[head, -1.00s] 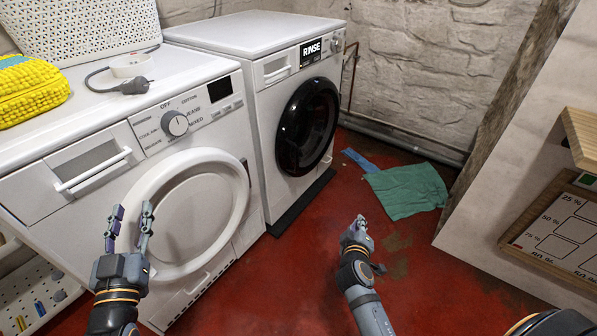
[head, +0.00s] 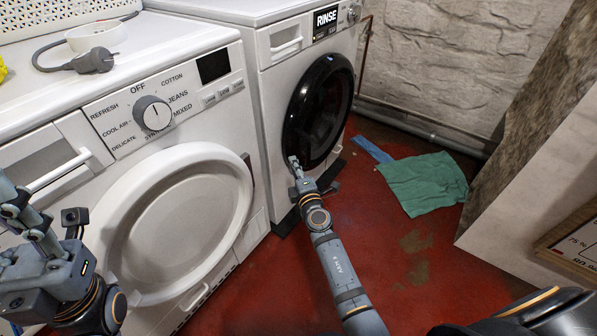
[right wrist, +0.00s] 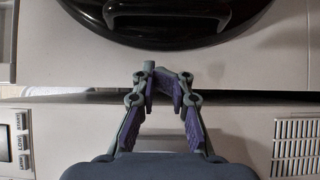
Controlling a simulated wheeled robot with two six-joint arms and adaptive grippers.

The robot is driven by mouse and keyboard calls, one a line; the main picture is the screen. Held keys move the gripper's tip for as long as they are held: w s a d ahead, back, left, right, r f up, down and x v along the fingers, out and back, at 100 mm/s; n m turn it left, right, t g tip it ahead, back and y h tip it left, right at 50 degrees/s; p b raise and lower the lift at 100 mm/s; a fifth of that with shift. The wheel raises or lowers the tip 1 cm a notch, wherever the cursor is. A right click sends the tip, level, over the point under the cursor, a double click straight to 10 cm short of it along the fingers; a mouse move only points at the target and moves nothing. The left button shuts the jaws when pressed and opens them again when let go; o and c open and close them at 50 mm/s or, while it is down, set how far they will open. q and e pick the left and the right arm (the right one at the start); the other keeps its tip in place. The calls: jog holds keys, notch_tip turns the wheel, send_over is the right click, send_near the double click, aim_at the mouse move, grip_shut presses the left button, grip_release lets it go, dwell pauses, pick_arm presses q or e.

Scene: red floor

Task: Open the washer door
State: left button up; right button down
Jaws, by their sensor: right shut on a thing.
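The washer (head: 283,70) is the white machine at the centre with a RINSE display. My right gripper (head: 293,164) is at the lower left edge of this door. In the right wrist view its fingers (right wrist: 160,82) converge just below the black rim.
A second white machine (head: 110,100) with a dial and a closed white round door (head: 185,215) stands at left. A plug and cable (head: 93,60) lie on it. A green cloth (head: 425,182) lies on the red floor. A pale panel (head: 535,190) stands at right.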

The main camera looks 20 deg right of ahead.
aim_at(296, 148)
jog(key=w, duration=0.4)
jog(key=shift+b, duration=0.35)
jog(key=d, duration=0.3)
jog(key=shift+s, duration=0.25)
jog(key=shift+s+d, duration=0.1)
jog(key=shift+d, duration=0.3)
